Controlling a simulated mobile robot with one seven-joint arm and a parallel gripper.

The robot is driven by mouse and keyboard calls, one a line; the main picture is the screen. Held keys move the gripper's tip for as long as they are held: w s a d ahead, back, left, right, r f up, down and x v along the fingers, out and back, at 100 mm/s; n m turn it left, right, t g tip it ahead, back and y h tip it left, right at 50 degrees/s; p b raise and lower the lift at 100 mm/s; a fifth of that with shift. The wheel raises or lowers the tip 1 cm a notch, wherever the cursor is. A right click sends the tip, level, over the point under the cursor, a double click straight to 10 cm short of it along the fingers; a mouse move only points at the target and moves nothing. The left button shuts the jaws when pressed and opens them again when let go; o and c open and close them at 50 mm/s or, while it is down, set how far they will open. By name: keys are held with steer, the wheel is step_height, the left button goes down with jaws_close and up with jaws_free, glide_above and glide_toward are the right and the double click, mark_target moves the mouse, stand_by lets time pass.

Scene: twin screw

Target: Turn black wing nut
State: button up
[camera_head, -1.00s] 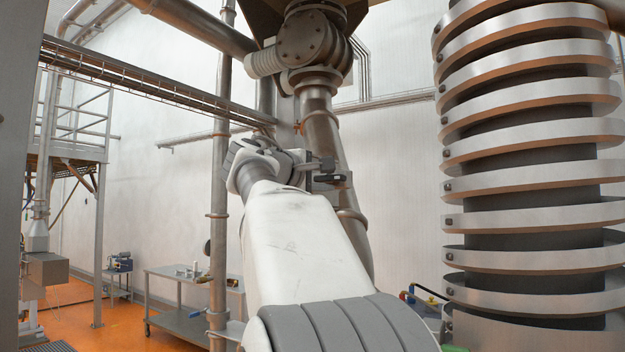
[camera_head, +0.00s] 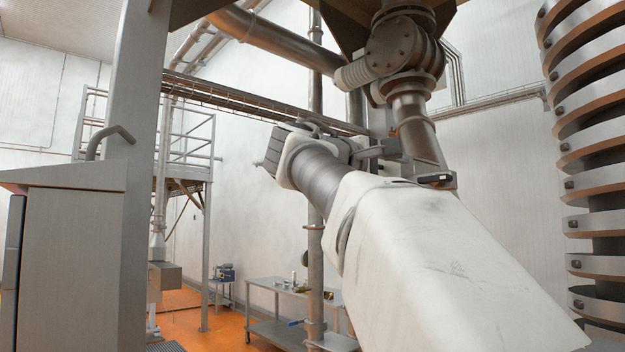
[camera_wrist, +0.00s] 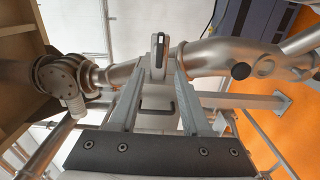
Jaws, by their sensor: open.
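My gripper (camera_head: 418,163) is at the end of my raised arm, in front of the metal pipework in the head view. In the wrist view my gripper (camera_wrist: 160,62) points toward pipes and a white wall.
A large ringed screw column (camera_head: 590,180) stands at the right. A thick flanged pipe (camera_head: 405,45) hangs behind my arm. A grey cabinet (camera_head: 75,255) and post fill the left. A wheeled metal table (camera_head: 285,290) stands on the orange floor, with open floor to its left.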

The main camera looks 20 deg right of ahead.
steer(key=v, duration=0.6)
steer(key=shift+b, duration=0.3)
steer(key=s+a+f+m+y, duration=0.1)
steer(key=s+a+f+y, duration=0.3)
steer(key=f, duration=1.2)
steer(key=s+a+f+m+y, duration=0.1)
steer(key=s+a+f+y, duration=0.4)
steer(key=f, duration=1.1)
steer(key=s+a+f+m+y, duration=0.1)
steer(key=s+a+f+y, duration=0.4)
steer(key=f, duration=1.1)
steer(key=a+y, duration=0.3)
steer(key=a, duration=0.2)
steer(key=shift+t, duration=0.3)
steer(key=shift+r, duration=0.1)
steer(key=shift+c, duration=0.2)
